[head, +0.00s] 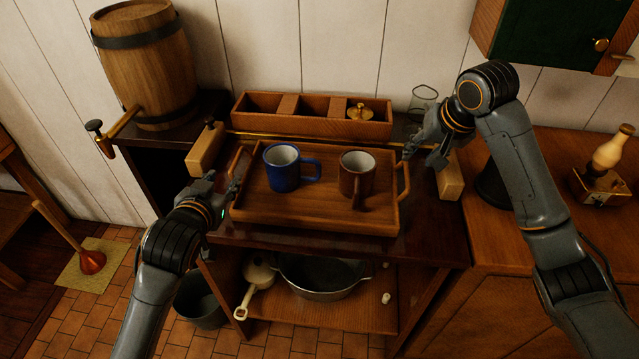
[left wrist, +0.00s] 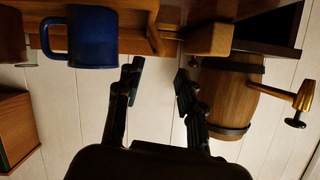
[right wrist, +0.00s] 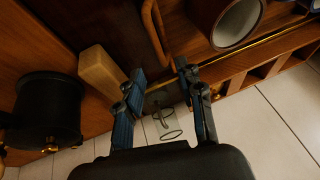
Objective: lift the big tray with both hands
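The big wooden tray (head: 312,219) rests on the dark counter, with a loop handle at its left end (head: 237,168) and another at its right end (head: 404,181). A blue mug (head: 281,172) and a brown mug (head: 352,177) stand upright in it. My left gripper (head: 224,185) is open beside the left handle; its spread, empty fingers show in the left wrist view (left wrist: 160,78). My right gripper (head: 420,148) is open beyond the right handle's back end; its fingers are apart and empty in the right wrist view (right wrist: 163,80), with the right handle (right wrist: 154,32) ahead of them.
Wooden blocks stand left (head: 205,149) and right (head: 451,178) of the tray, close to my grippers. A divided wooden box (head: 260,121) and a glass (head: 424,99) are behind. A barrel (head: 150,70) stands back left. A pot (head: 320,279) is on the shelf below.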

